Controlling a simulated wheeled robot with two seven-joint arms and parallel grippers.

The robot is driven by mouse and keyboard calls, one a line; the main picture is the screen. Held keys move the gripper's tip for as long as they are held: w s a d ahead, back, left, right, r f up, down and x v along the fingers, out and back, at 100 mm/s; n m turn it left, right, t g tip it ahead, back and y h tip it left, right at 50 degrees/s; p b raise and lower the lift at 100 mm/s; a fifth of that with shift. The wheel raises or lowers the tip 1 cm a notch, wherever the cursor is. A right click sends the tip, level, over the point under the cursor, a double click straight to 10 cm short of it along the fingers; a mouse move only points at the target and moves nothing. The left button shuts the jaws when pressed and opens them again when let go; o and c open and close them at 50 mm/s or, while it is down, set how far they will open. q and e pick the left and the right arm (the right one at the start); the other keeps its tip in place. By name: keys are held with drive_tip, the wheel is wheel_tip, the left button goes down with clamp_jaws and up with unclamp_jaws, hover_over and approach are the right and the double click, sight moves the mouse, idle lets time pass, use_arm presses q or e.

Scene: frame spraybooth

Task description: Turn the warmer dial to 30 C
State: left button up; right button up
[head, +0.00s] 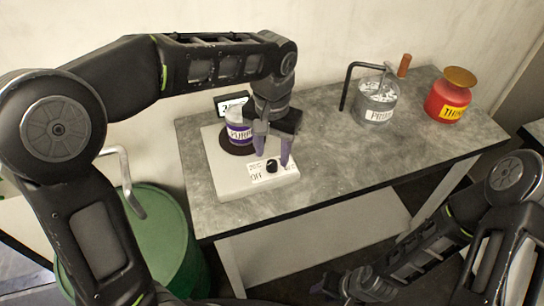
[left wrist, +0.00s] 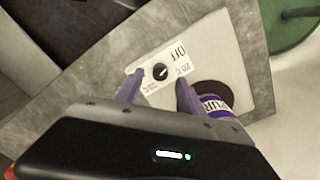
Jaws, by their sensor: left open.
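The warmer (head: 226,186) is a flat white box with a dark round hotplate on the table's left part. Its black dial (head: 272,166) sits on a labelled front panel with OFF to its left; the dial also shows in the left wrist view (left wrist: 160,72). There its light pointer mark seems turned to the upper right, toward the OFF and 20 C labels; the exact setting is unclear. My left gripper (head: 272,160) is open, pointing down, its purple fingers on either side of the dial; contact cannot be told.
A purple-labelled can (head: 238,131) stands on the hotplate, close to my left fingers. A small display (head: 232,103) is behind it. A metal can (head: 376,104) with a stirrer and a red jar (head: 447,100) stand further right. The table middle (head: 335,150) is clear. A green drum (head: 165,240) stands left.

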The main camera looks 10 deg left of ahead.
sight(272, 166)
use_arm(q)
drive_tip(key=shift+f, duration=1.35)
clamp_jaws()
